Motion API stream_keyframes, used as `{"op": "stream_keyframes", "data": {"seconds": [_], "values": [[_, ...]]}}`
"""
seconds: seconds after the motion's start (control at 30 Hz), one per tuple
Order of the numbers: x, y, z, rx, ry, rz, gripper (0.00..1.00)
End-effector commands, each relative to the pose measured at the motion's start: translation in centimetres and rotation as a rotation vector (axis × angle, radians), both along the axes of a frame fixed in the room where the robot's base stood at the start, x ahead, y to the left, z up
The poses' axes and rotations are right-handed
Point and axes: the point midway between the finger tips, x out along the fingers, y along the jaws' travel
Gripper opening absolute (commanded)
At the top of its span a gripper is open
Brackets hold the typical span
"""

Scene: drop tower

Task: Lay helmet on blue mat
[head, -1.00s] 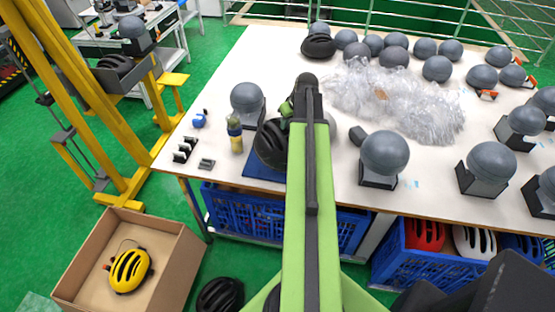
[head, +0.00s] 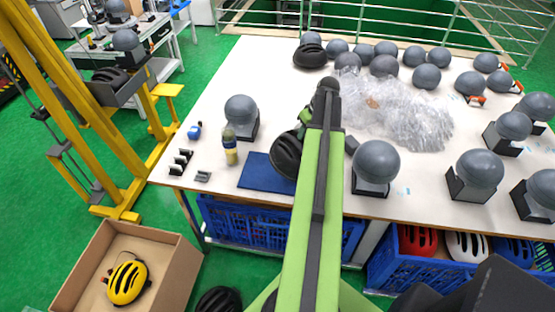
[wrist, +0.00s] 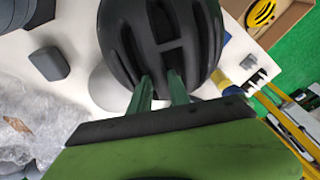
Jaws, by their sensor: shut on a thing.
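The black helmet (head: 286,158) is held at the end of my arm, over or beside the right end of the blue mat. In the wrist view the helmet (wrist: 185,50) fills the top middle, and the green fingers of my gripper (wrist: 160,88) are shut on its vented shell. In the head view my gripper (head: 303,122) is partly hidden by the arm. The blue mat (head: 262,174) lies flat near the table's front edge, with its left and middle parts bare. I cannot tell how high the helmet is above the table.
A bottle (head: 229,146) and a grey headform (head: 241,112) stand left of and behind the mat. Another headform (head: 376,163) stands to the right. Clear plastic wrap (head: 395,110) lies behind. A second black helmet (head: 309,56) sits at the back. The yellow frame (head: 75,100) stands left.

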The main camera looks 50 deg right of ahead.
Motion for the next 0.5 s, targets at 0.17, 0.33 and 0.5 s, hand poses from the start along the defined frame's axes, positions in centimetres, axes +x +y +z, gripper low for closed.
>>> {"op": "stream_keyframes", "data": {"seconds": [0.17,0.33,0.5], "values": [[2.1,2.1,-2.4,-0.001,0.0,0.002,0.0],[4.6,4.4,-4.6,0.0,0.0,0.002,0.0],[6.5,6.1,-5.8,0.0,-0.001,0.0,0.0]]}}
